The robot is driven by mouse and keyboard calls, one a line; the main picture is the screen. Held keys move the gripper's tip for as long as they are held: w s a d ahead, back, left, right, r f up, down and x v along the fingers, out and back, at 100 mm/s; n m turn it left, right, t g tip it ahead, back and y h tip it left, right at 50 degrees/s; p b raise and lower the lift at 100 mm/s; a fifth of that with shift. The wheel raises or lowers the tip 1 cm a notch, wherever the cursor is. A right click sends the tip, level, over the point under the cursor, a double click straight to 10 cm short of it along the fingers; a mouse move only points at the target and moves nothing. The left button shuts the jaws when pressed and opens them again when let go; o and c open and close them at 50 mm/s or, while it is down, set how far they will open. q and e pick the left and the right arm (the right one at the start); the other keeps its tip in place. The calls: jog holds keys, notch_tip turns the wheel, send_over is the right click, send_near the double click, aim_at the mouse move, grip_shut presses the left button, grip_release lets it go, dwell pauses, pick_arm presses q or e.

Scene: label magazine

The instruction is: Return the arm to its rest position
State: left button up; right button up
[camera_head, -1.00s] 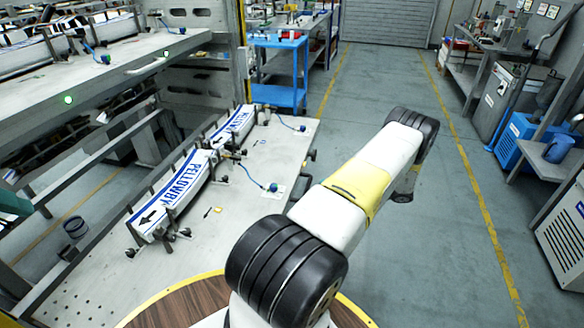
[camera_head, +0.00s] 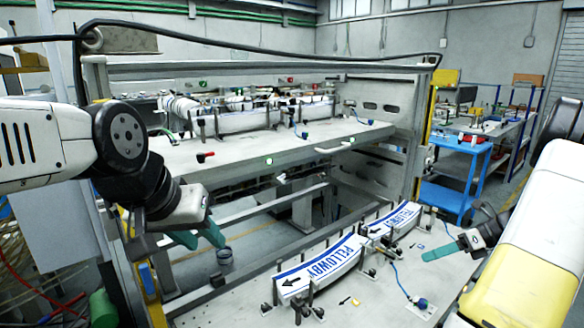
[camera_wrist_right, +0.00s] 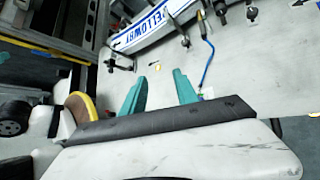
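My left gripper (camera_head: 200,238) is at the left of the head view, in front of the rack. Its two teal fingers point down and right, look apart and hold nothing visible. My right gripper (camera_head: 438,252) is at the right, over the lower shelf, right of the label magazines. In the head view one teal finger shows clearly. In the right wrist view its teal fingers (camera_wrist_right: 160,92) are well apart with nothing between them. The near PELLOWBY label magazine (camera_head: 322,268) and the far one (camera_head: 396,222) lie in line on the lower shelf.
The lower shelf (camera_head: 385,300) also carries a blue-ended cable (camera_head: 420,302) close to my right gripper. The upper shelf (camera_head: 235,158) holds more magazines. A rack post (camera_head: 422,130) stands behind. A blue cart (camera_head: 455,175) stands at the back right.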

jog(key=s+a+r+n+g+h, duration=0.1)
jog(key=s+a+r+n+h, duration=0.15)
jog(key=a+r+n, duration=0.55)
jog(key=s+a+r+n+g+h, duration=0.15)
jog(key=s+a+r+n, duration=0.25)
jog(key=a+r+n, duration=0.4)
jog(key=s+a+r+n+t+h, duration=0.1)
jog(key=s+a+n+t, duration=0.1)
jog(key=s+a+n, duration=0.2)
jog(key=s+a+r+n+t+h, duration=0.2)
jog(key=s+a+n, duration=0.3)
jog(key=n, duration=0.5)
jog(key=shift+s+a+r+t, duration=0.25)
jog(key=shift+s+a+t, duration=0.1)
jog(key=shift+s, duration=0.85)
